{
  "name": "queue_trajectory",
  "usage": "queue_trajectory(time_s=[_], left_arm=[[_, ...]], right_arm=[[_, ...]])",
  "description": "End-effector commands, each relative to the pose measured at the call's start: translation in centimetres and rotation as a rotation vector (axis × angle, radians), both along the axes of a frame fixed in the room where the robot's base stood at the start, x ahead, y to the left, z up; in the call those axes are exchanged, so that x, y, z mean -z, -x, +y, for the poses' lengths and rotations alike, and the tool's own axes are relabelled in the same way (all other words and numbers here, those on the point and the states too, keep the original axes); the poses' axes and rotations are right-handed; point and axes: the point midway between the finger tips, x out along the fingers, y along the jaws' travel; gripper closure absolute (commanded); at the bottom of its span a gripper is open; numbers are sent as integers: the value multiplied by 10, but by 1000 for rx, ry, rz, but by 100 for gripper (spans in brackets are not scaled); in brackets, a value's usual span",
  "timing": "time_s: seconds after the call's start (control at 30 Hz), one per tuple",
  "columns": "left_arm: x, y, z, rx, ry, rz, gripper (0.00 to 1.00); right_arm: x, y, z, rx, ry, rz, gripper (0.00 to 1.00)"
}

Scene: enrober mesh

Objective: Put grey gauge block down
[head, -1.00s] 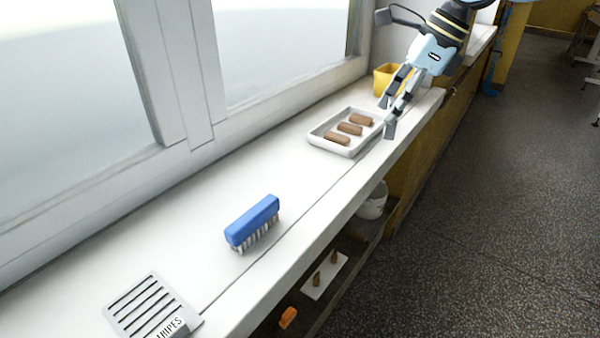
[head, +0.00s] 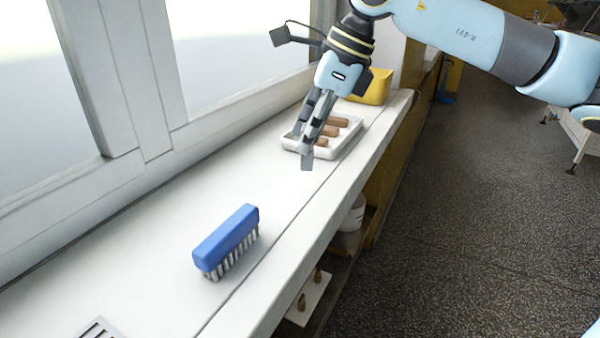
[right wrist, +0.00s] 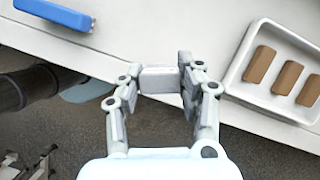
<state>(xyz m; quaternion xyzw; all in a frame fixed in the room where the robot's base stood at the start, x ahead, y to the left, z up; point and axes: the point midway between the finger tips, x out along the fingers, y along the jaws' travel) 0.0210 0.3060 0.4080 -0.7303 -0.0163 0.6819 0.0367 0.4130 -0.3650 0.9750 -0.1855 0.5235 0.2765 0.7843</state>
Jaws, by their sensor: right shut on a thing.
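The grey gauge block (right wrist: 160,79) is a small pale grey slab between the fingers of my right gripper (right wrist: 158,82) in the right wrist view. In the head view the right gripper (head: 310,155) points down above the white sill, in front of the white tray, with the grey block (head: 307,160) at its fingertips. The fingers partly hide the block there. A gap between block and sill cannot be judged clearly. My left gripper is not in view.
The white tray (head: 345,146) holds three brown bars (head: 328,131). A yellow container (head: 376,88) stands behind it. A blue brush (head: 226,238) lies on the sill (head: 150,250), nearer. A slotted grey plate (head: 98,330) shows at the bottom edge. Bare sill lies between brush and tray.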

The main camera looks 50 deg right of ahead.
Motion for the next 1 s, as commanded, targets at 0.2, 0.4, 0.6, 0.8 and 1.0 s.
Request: queue_trajectory(time_s=[0.2,0.4,0.6,0.8,1.0], left_arm=[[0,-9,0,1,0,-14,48],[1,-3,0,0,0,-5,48],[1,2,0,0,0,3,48],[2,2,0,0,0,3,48],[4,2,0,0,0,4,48]], right_arm=[[10,-1,17,0,-1,0,98],[29,0,18,2,-2,4,98],[51,0,18,0,0,1,98],[51,0,18,-1,1,1,98],[53,0,18,-1,1,1,54]])
